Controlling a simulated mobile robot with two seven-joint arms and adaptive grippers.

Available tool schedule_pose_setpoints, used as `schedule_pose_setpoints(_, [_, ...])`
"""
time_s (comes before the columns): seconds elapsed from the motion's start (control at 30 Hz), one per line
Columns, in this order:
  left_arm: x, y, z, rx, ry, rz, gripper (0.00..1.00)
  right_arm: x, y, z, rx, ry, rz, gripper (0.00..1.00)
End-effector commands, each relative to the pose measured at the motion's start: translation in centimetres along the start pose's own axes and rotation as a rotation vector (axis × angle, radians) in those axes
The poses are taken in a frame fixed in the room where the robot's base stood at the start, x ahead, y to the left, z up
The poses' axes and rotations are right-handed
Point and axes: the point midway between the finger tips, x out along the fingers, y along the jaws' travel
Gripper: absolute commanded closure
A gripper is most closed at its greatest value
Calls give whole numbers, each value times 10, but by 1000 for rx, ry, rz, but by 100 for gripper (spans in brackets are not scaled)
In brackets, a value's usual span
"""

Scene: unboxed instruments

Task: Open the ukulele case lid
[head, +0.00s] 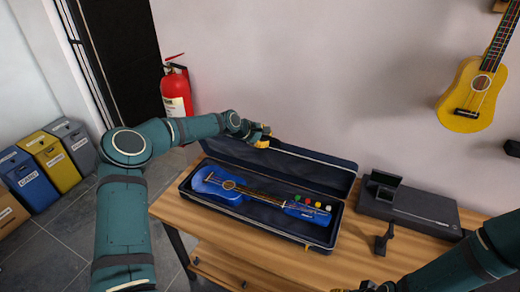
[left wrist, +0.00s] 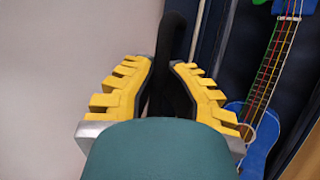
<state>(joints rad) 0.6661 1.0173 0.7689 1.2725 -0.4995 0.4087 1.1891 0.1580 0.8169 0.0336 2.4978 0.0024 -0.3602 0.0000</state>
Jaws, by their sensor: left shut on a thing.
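The ukulele case (head: 262,228) lies on the wooden table with its lid (head: 312,170) raised and tilted back toward the wall, so its dark blue lining shows. A blue ukulele (head: 232,188) lies inside; part of it shows in the left wrist view (left wrist: 258,125). My left gripper (head: 262,138) is at the lid's upper edge, toward its left end. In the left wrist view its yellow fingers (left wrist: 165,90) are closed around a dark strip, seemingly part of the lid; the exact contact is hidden. My right gripper (head: 365,287) is mostly cut off at the bottom edge.
A yellow ukulele (head: 468,95) hangs on the wall. A red fire extinguisher (head: 176,92) and recycling bins (head: 28,180) stand at left.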

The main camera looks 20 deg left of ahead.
Motion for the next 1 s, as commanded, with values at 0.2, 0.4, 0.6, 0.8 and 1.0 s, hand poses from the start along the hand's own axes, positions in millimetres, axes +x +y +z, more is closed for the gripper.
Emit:
schedule_pose_setpoints(0.2, [9,17,-3,-5,0,-5,100,2,1,0,0,0,0,53])
schedule_pose_setpoints(0.4, [14,24,-6,-4,1,-6,100,2,1,0,1,0,0,53])
schedule_pose_setpoints(0.6, [15,26,-6,-2,1,-5,100,2,1,1,1,0,0,53])
schedule_pose_setpoints(0.8, [15,26,-6,-3,1,-4,100,2,1,0,1,0,0,53])
schedule_pose_setpoints(1.0, [15,26,-7,-3,2,-4,64,2,1,0,1,0,0,53])
